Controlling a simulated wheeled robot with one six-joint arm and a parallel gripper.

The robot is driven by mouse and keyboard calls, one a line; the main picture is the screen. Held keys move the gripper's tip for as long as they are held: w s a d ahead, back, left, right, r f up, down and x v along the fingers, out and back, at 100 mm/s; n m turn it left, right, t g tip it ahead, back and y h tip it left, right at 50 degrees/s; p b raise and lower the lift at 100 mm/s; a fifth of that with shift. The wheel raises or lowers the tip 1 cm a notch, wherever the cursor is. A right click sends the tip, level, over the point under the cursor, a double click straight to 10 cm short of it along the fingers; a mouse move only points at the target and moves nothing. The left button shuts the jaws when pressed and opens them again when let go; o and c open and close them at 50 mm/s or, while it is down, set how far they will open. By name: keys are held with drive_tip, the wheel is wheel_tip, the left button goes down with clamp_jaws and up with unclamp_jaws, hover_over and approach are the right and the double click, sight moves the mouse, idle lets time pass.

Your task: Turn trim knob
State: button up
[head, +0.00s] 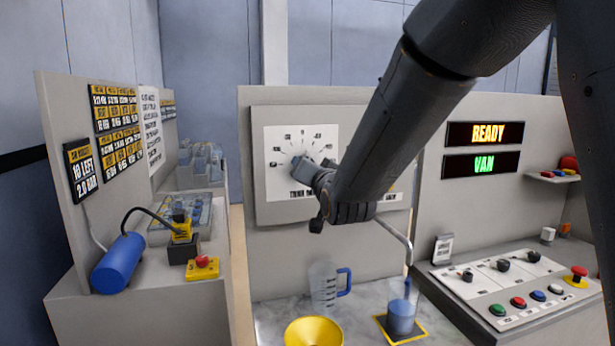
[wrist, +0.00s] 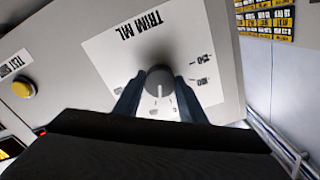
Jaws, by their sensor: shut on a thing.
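The trim knob (wrist: 159,82) is a round grey knob with a pale pointer line, on a white dial plate (head: 280,140) with a printed scale. The plate is fixed to an upright grey panel. In the wrist view my gripper (wrist: 158,92) has one dark finger on each side of the knob, shut on it. The wrist view shows "TRIM ML" and a few numbers on the plate, turned over. In the head view my gripper (head: 312,172) is at the dial, and my arm hides the knob's right side and part of the plate.
At right, signs read "READY" (head: 486,133) and "VAN" (head: 482,165) above a button console (head: 520,312). A blue cylinder (head: 118,264) lies at left.

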drive_tip(key=shift+m+b, duration=0.65)
drive_tip(key=shift+m, duration=0.15)
drive_tip(key=o, duration=1.1)
drive_tip(key=shift+c, duration=0.2)
drive_tip(key=shift+s, duration=0.1)
drive_tip(key=b+v, duration=0.2)
drive_tip(key=v, duration=0.5)
drive_tip(key=shift+s+b, duration=0.3)
drive_tip(key=shift+s, duration=0.05)
